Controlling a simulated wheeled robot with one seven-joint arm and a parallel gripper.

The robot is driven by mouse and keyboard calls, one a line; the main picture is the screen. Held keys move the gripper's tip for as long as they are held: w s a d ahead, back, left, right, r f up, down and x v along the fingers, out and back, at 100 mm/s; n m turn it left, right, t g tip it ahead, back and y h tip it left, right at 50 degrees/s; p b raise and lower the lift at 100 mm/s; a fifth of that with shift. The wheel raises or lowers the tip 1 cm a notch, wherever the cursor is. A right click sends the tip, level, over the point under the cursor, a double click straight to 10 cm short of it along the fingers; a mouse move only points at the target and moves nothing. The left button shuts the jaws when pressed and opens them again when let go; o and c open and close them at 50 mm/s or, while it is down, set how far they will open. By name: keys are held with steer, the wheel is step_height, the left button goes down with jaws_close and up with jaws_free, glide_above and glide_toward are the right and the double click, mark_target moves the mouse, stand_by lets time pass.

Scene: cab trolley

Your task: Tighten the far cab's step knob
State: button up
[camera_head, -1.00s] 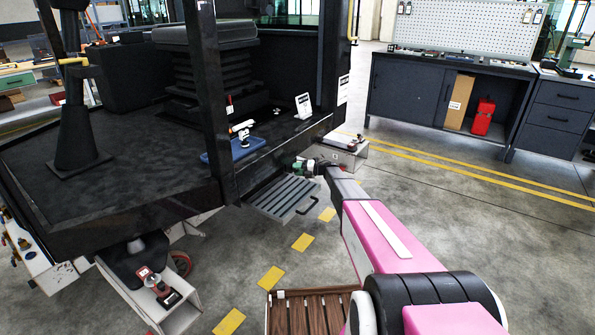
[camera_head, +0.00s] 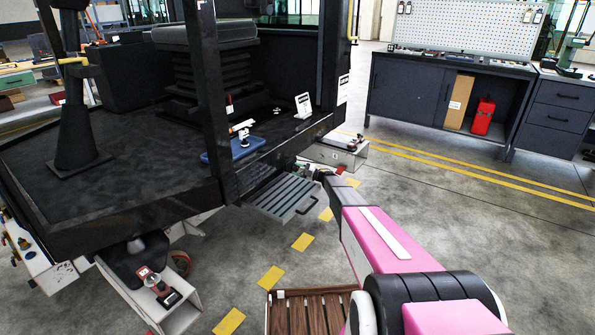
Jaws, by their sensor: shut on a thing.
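The cab's grey slatted step (camera_head: 283,196) hangs below the dark cab floor edge, with a dark handle at its front right. My gripper (camera_head: 319,173) is at the far right corner of the step, small and mostly hidden by my own arm's end. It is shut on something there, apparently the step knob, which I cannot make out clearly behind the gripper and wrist.
The cab's dark floor (camera_head: 110,190) and post (camera_head: 212,100) stand left of my arm. A blue tray (camera_head: 215,158) lies on that floor. A brown slatted step (camera_head: 312,312) is low in front. A grey box (camera_head: 342,152) stands behind my gripper. The right floor is clear.

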steer(key=shift+m, duration=0.7)
steer(key=o, duration=0.9)
steer(key=shift+d, duration=0.15)
steer(key=v, duration=1)
steer(key=shift+s+d+f, duration=0.2)
steer(key=shift+f, duration=0.1)
steer(key=shift+r, duration=0.1)
